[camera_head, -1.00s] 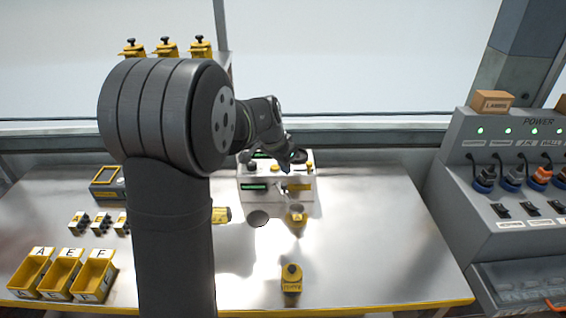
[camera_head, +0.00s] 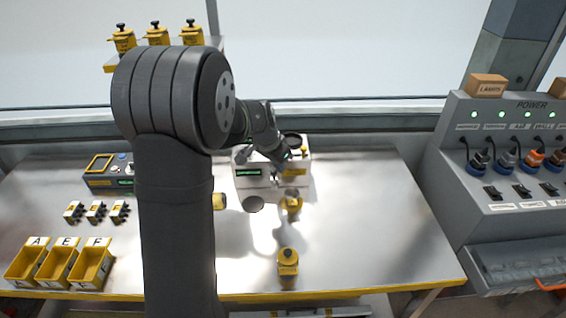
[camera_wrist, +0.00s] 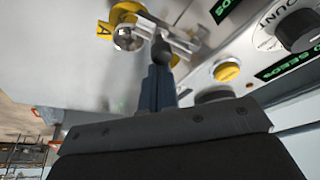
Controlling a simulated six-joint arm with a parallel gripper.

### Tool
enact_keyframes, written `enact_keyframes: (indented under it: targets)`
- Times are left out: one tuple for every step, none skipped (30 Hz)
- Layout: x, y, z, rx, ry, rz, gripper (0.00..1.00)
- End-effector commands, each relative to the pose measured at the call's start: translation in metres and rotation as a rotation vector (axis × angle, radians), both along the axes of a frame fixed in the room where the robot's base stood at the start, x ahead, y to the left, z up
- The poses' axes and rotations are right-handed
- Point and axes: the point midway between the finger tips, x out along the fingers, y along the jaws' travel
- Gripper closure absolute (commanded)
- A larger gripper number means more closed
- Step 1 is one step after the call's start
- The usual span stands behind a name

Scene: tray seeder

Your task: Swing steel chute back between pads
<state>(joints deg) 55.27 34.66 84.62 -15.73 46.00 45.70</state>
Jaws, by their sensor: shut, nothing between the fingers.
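The white seeder (camera_head: 247,182) stands at the back middle of the bench, with displays, a dial and a yellow button on it. My gripper (camera_head: 284,162) is over the right part of the seeder in the head view. In the wrist view its fingers (camera_wrist: 160,52) are shut and empty, with the tips at or very close to a shiny steel piece (camera_wrist: 180,32) that looks like the chute. I cannot tell whether they touch. A yellow holder marked A (camera_wrist: 103,29) with a round steel mouth is just left of the tips. The pads are not clearly made out.
Yellow bins (camera_head: 92,268) and small blocks are at left. A grey power console (camera_head: 515,190) stands at right. The front right of the bench is clear.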

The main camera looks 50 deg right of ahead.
Motion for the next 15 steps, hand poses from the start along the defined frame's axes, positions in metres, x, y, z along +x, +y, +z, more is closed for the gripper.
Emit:
enact_keyframes:
  targets:
    - [0.002,0.005,0.000,0.000,0.001,0.003,1.00]
    - [0.002,0.006,0.000,0.000,0.001,0.003,1.00]
    - [0.002,0.006,-0.001,0.001,0.002,0.002,1.00]
    - [0.002,0.006,0.000,0.001,0.001,0.001,1.00]
    - [0.002,0.006,0.000,0.000,0.001,0.001,1.00]
    - [0.002,0.006,0.000,0.001,0.001,0.001,1.00]
    - [0.002,0.006,0.000,0.001,0.001,0.001,1.00]
    - [0.002,0.005,0.000,0.000,0.000,0.001,1.00]
    - [0.002,0.005,0.000,0.000,0.000,0.001,1.00]
    - [0.002,0.006,0.000,0.000,0.000,0.001,1.00]
    - [0.002,0.006,0.000,0.000,0.000,0.001,1.00]
    - [0.003,0.006,0.002,0.000,0.000,0.001,1.00]
    - [0.003,0.006,0.004,-0.001,-0.001,0.001,1.00]
    - [0.004,0.007,0.007,-0.002,-0.001,0.001,1.00]
    - [0.005,0.008,0.012,-0.002,-0.002,0.002,1.00]
